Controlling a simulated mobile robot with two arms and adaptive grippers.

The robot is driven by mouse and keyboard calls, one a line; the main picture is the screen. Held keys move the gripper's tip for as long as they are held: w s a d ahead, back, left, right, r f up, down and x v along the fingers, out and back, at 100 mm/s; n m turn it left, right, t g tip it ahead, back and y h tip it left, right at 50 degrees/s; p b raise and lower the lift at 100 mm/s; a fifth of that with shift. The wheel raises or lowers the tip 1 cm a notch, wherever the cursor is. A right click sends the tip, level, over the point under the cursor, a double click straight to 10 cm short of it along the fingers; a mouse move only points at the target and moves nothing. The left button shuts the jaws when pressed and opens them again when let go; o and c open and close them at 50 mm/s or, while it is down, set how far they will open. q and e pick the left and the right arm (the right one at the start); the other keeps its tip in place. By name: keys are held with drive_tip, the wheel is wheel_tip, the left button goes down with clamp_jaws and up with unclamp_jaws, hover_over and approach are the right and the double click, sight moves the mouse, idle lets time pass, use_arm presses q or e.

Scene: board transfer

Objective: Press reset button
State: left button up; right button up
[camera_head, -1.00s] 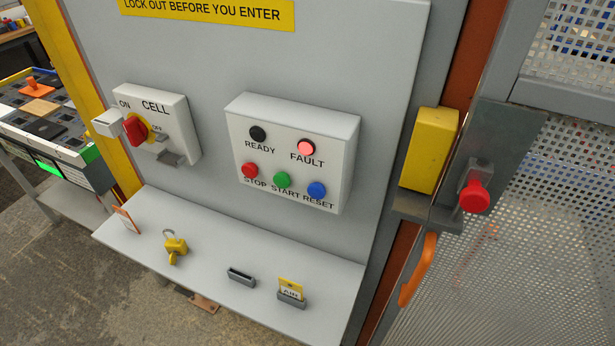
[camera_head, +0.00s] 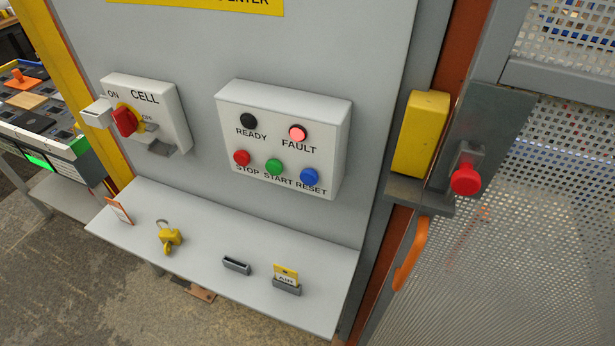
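The blue reset button (camera_head: 309,176) is at the lower right of the white control box (camera_head: 228,107) on the grey panel, above the label RESET. Beside it are the green start button (camera_head: 274,167) and the red stop button (camera_head: 241,158). Above them the FAULT lamp (camera_head: 297,132) is lit red and the READY lamp (camera_head: 248,121) is dark. Neither of my grippers shows in the head view.
The CELL switch box (camera_head: 168,97) with a red knob (camera_head: 124,121) is at the left. A shelf (camera_head: 205,262) below holds a yellow padlock (camera_head: 168,238) and a tag in a holder (camera_head: 286,278). A yellow box (camera_head: 420,134) and orange handle (camera_head: 411,254) are by the mesh gate at right.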

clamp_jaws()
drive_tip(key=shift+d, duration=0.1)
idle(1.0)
